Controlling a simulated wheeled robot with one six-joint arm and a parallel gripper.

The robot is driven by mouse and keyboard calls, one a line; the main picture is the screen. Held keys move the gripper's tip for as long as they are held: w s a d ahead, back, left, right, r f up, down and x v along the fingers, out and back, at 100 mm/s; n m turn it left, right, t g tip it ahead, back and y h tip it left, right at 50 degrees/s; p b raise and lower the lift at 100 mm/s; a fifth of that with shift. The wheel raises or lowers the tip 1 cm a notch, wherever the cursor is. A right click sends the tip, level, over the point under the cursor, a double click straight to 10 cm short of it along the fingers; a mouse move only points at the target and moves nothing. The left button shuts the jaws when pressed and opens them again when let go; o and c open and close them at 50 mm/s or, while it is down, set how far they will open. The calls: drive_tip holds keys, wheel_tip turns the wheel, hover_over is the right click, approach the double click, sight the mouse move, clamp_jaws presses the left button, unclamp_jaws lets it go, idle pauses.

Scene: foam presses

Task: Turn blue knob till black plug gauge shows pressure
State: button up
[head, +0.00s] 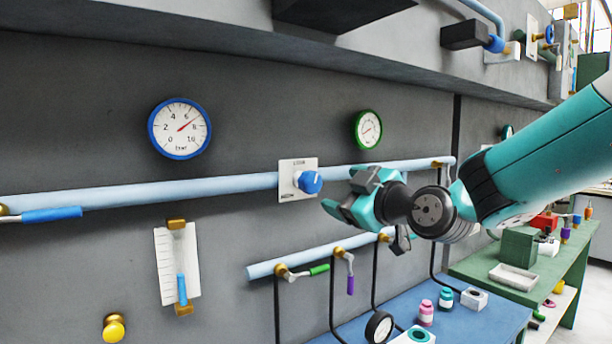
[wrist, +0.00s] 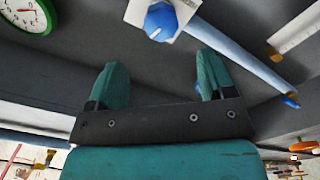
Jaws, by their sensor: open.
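The blue knob (head: 311,182) sits on a white plate (head: 290,172) on the grey wall, at the light blue pipe. In the wrist view the knob (wrist: 160,20) is beyond the fingertips, near the top edge and roughly between the fingers. My gripper (head: 342,190) is to the right of the knob, open and empty, and apart from it. The wrist view also shows both teal fingers of my gripper (wrist: 161,72) spread. A black round piece (head: 380,327) with a pale face rests on the blue bench; I cannot tell whether it is the black plug gauge, or its reading.
A blue-rimmed gauge (head: 180,128) and a green-rimmed gauge (head: 368,129) are on the wall. A lower pipe (head: 310,257) carries green- and purple-handled valves and black hoses. Bottles (head: 426,313) stand on the blue bench. A wall ledge overhangs above.

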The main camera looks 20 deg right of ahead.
sight(315, 184)
drive_tip(key=p+x, duration=0.5)
drive_tip(key=x, duration=0.6)
drive_tip(key=shift+w+a, duration=0.15)
drive_tip(key=shift+w, duration=0.1)
drive_tip(key=shift+w+a, duration=0.1)
drive_tip(key=shift+w, duration=0.3)
drive_tip(key=shift+f, duration=0.1)
drive_tip(key=shift+c, duration=0.2)
drive_tip(key=c, duration=0.9)
